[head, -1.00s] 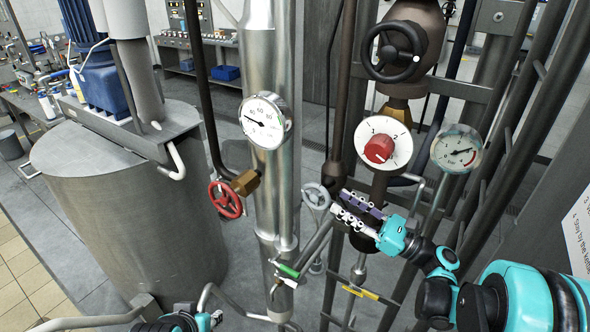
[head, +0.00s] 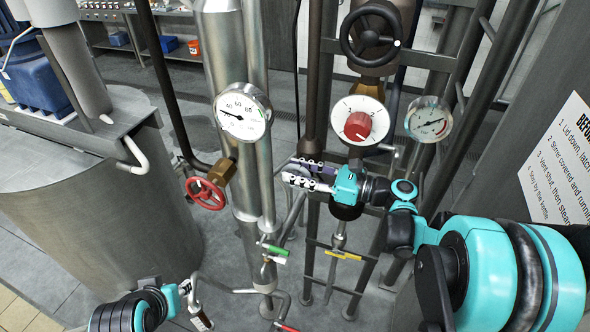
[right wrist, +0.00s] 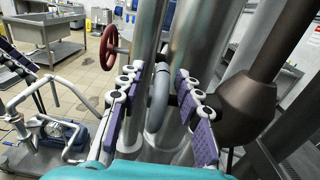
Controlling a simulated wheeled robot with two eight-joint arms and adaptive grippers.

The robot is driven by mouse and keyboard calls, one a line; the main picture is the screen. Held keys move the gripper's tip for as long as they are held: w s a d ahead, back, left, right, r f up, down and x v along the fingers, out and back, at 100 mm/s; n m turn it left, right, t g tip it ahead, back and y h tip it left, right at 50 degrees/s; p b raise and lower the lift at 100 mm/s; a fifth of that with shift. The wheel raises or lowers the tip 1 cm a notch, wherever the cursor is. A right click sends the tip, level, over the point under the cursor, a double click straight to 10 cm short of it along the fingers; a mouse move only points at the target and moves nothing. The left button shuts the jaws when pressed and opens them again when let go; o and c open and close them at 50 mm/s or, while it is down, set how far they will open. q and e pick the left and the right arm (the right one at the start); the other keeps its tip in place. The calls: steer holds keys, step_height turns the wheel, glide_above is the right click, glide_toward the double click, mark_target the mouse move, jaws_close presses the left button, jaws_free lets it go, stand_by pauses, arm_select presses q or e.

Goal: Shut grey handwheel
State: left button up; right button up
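The grey handwheel (right wrist: 159,95) shows nearly edge-on in the right wrist view, on the steel pipework. My right gripper (right wrist: 157,108) is open, with one purple-padded finger to the left of the wheel's rim and one to the right. Gaps show between the rim and both fingers. In the head view my right gripper (head: 293,172) reaches in from the right in front of the wheel and largely hides it. My left arm comes in at the bottom left of the head view, near a low pipe. Its gripper (head: 196,306) is small there and its opening is unclear.
A red handwheel (head: 206,193) is left of my right gripper. A white-faced gauge (head: 242,113), a red dial knob (head: 358,126) and a black handwheel (head: 371,38) stand above. A green-handled valve (head: 273,249) is below. Dark vertical pipes and frame bars crowd the right.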

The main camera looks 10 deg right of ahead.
steer(key=shift+w+a, duration=0.15)
jaws_close()
